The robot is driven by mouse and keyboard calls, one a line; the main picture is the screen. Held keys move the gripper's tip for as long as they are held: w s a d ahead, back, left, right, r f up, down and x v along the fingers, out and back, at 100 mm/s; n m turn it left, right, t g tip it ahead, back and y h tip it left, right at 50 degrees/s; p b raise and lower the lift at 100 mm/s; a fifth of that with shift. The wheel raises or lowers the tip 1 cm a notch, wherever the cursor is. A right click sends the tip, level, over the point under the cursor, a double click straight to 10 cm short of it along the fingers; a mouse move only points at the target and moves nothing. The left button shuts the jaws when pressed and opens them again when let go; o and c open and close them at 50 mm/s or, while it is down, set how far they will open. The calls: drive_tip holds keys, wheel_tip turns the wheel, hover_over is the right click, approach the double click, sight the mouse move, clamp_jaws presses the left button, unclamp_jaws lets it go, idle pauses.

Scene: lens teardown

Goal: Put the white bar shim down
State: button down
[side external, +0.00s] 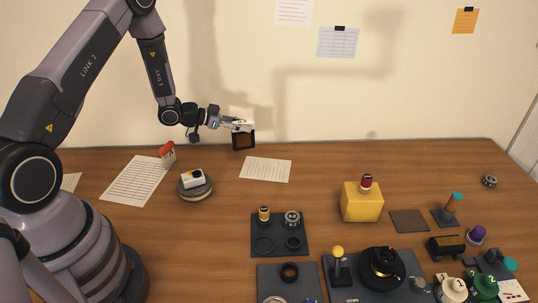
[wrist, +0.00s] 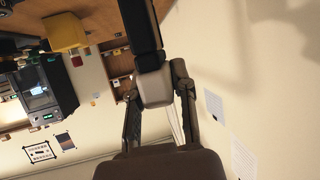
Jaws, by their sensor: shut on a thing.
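My gripper (side external: 241,125) is held above the back edge of the table, near the wall, with its fingers pointing right. It is shut on a small pale piece that I take for the white bar shim (wrist: 154,90); in the wrist view it sits between the two dark fingers. A dark square frame with a brown middle (side external: 243,139) shows directly below the fingertips in the side view. I cannot tell whether it touches the shim or stands behind it. In the wrist view a black bar (wrist: 140,28) reaches beyond the shim.
A white sheet (side external: 266,169) lies below and right of the gripper. A round stand (side external: 196,191) bears a white block (side external: 192,179). A red-topped piece (side external: 167,150) stands by another sheet. Dark trays (side external: 279,251) and a yellow block (side external: 361,203) are farther right.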

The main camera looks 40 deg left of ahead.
drive_tip(key=d+r+n+y, duration=0.15)
drive_tip(key=d+r, duration=0.25)
drive_tip(key=d, duration=0.4)
drive_tip(key=shift+n+t+y, duration=0.25)
drive_tip(key=shift+t, duration=0.25)
drive_tip(key=shift+w+d+f, duration=0.1)
drive_tip(key=shift+w+f, duration=1.95)
drive_tip(key=shift+w, duration=0.3)
drive_tip(key=shift+w+d+f, duration=0.1)
drive_tip(key=shift+w+f, duration=2)
drive_tip(key=shift+w, duration=0.25)
drive_tip(key=shift+w+d+f, duration=0.1)
drive_tip(key=shift+w+f, duration=1.95)
drive_tip(key=shift+w, duration=0.3)
drive_tip(key=shift+f, duration=0.15)
drive_tip(key=c, duration=0.9)
unclamp_jaws()
drive_tip(key=shift+c, duration=0.2)
